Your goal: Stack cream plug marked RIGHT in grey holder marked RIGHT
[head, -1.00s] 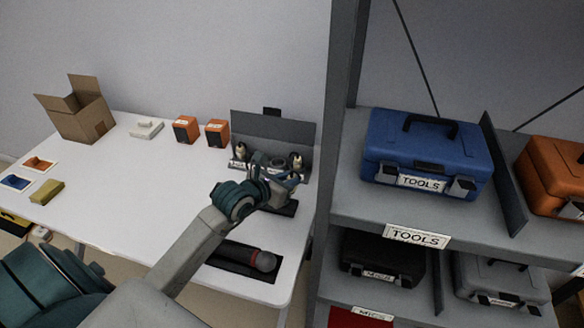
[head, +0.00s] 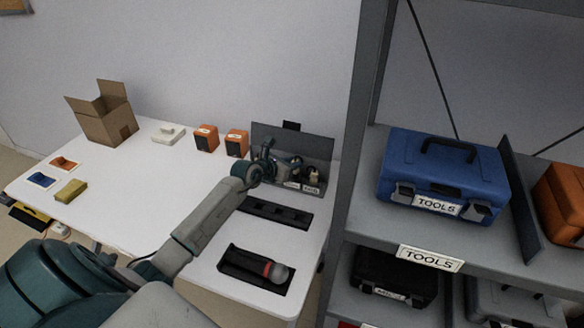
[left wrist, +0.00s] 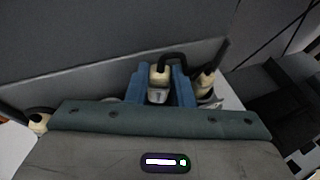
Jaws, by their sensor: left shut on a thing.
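My left gripper (head: 292,164) is at the grey rack (head: 290,142) at the table's right end. In the left wrist view its blue fingers (left wrist: 160,88) are shut on a cream plug (left wrist: 159,76) with a dark cable. A second cream plug (head: 313,173) stands just right of the gripper; it also shows in the left wrist view (left wrist: 206,82). A third cream plug (left wrist: 38,122) is at far left in that view. White labels (head: 311,189) sit along the rack's front, too small to read surely. The holders are mostly hidden by my gripper.
A long dark tray (head: 275,213) and a dark tray with a microphone (head: 256,269) lie in front of the rack. Two orange speakers (head: 236,143) stand left of it. A grey shelf (head: 400,232) with toolboxes rises close on the right. The table's middle is clear.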

